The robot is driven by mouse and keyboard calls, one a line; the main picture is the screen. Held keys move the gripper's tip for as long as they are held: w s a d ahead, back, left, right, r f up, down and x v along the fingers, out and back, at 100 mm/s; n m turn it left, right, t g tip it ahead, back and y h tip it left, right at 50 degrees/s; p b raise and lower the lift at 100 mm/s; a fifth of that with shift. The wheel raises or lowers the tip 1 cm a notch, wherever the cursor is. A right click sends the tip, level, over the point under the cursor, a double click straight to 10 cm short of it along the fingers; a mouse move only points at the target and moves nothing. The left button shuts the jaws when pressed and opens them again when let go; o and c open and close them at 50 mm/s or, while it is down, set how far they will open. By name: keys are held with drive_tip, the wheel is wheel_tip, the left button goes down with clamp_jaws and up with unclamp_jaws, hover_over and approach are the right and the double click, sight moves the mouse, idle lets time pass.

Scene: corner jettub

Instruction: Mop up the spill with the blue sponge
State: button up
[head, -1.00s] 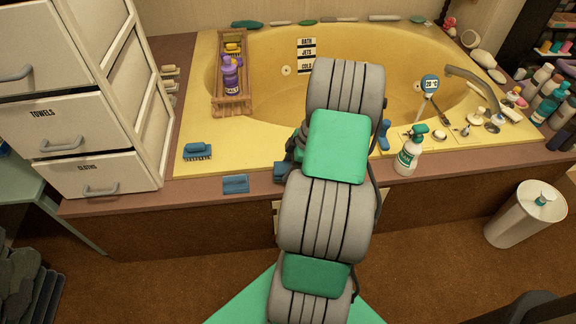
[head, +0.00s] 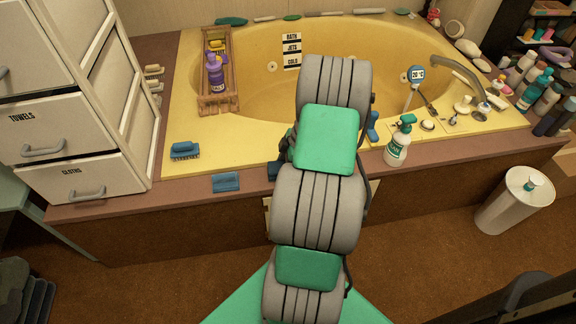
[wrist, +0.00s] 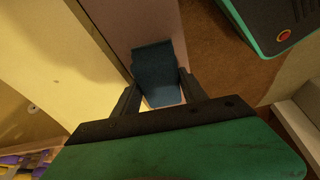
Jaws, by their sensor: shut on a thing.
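In the wrist view my gripper (wrist: 158,83) is shut on a blue block, which I take to be the blue sponge (wrist: 155,62). The sponge is over or against the brown ledge beside the yellow tub; I cannot tell whether it touches. In the head view my arm hides the gripper and most of what it holds. A bit of dark blue (head: 275,171) shows just left of the arm, at the ledge. I cannot make out the spill in either view.
A blue brush (head: 185,151) sits on the tub's left corner, and a flat blue piece (head: 226,182) lies on the ledge. A white spray bottle (head: 397,145) stands right of my arm. A wooden rack (head: 217,105) holds a purple bottle (head: 215,74). White drawers (head: 75,135) bound the left.

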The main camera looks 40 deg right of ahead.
drive_tip(key=shift+w+a, duration=0.35)
drive_tip(key=shift+a, duration=0.05)
drive_tip(key=s+d, duration=0.3)
drive_tip(key=shift+d+b, duration=0.25)
drive_tip(key=shift+b, duration=0.15)
drive_tip(key=shift+w+a, duration=0.65)
drive_tip(key=shift+a, duration=0.1)
drive_tip(key=shift+w+a+r, duration=0.15)
drive_tip(key=shift+w+a, duration=0.1)
drive_tip(key=shift+s+r+p, duration=0.1)
drive_tip(key=shift+r+p, duration=2.05)
drive_tip(key=shift+r, duration=1)
